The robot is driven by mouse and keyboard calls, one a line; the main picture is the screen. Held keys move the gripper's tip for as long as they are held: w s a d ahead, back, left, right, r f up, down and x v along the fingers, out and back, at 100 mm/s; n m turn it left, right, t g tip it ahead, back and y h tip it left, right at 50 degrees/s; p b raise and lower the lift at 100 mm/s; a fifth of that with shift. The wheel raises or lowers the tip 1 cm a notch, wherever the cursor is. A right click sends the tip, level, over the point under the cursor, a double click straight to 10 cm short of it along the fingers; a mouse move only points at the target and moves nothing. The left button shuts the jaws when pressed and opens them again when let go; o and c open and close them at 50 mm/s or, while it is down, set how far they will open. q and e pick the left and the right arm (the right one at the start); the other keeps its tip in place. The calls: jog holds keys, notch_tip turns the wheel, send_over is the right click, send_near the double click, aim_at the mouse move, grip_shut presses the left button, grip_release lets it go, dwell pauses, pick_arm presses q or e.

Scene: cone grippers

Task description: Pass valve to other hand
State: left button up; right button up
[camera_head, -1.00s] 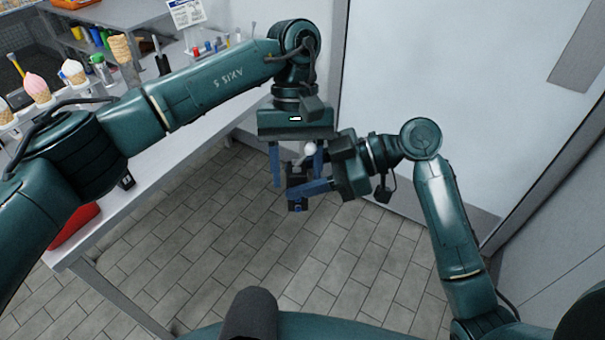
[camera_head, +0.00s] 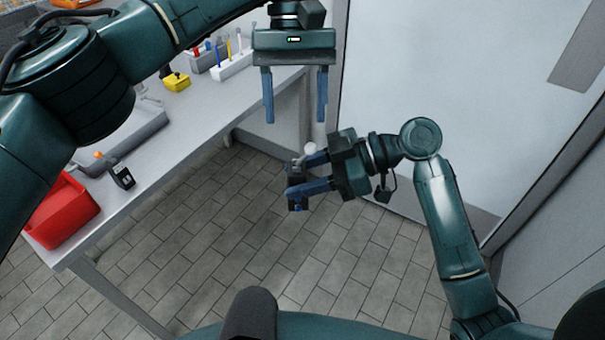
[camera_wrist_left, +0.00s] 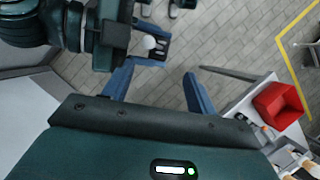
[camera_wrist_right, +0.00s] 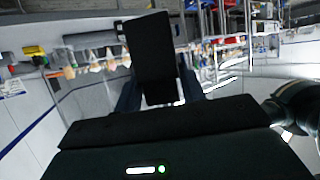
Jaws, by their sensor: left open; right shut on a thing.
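The valve is a dark, block-like piece (camera_head: 296,174) with a pale round knob (camera_head: 310,149). My right gripper (camera_head: 304,176) is shut on it and holds it in the air over the floor, to the right of the bench. In the right wrist view the valve (camera_wrist_right: 150,55) shows as a black slab between the fingers. My left gripper (camera_head: 296,108) is open and empty, above and apart from the valve in the head view. In the left wrist view the valve's white knob (camera_wrist_left: 150,43) shows beyond my left gripper's open fingers (camera_wrist_left: 155,80), beside my right gripper.
A grey workbench (camera_head: 200,128) stands at the left, with a red container (camera_head: 62,212), a small black item (camera_head: 122,176), a yellow box (camera_head: 177,82) and a holder of pens (camera_head: 232,66). A pale door (camera_head: 440,90) is at the right. The tiled floor below is clear.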

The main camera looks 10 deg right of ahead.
pick_arm(q)
jog(key=w+d+f+n+t+h, duration=1)
jog(key=w+f+n+t+h, duration=0.4)
jog(key=n, duration=0.8)
jog(key=s+a+f+n+t+y, duration=0.2)
jog(key=s+a+f+n+y, duration=0.25)
jog(key=n, duration=0.65)
jog(key=s+a+f+n+t+y, duration=0.1)
jog(key=s+a+f+n, duration=0.3)
jog(key=a+f+n, duration=0.5)
jog(key=s+a+f+n+t+y, duration=0.2)
jog(key=s+a+n+y, duration=0.3)
jog(key=n, duration=0.8)
jog(key=s+a+f+n+g, duration=0.2)
jog(key=s+a+n, duration=0.3)
jog(key=s+n, duration=0.2)
jog(key=s+a+f+n+g, duration=0.1)
jog(key=s+a+f+n, duration=0.2)
jog(key=s+a+n, duration=0.3)
jog(key=s+n, duration=0.2)
jog(key=s, duration=0.3)
jog(key=shift+a+f+g, duration=0.15)
jog(key=shift+a+g, duration=0.05)
jog(key=shift+g, duration=0.2)
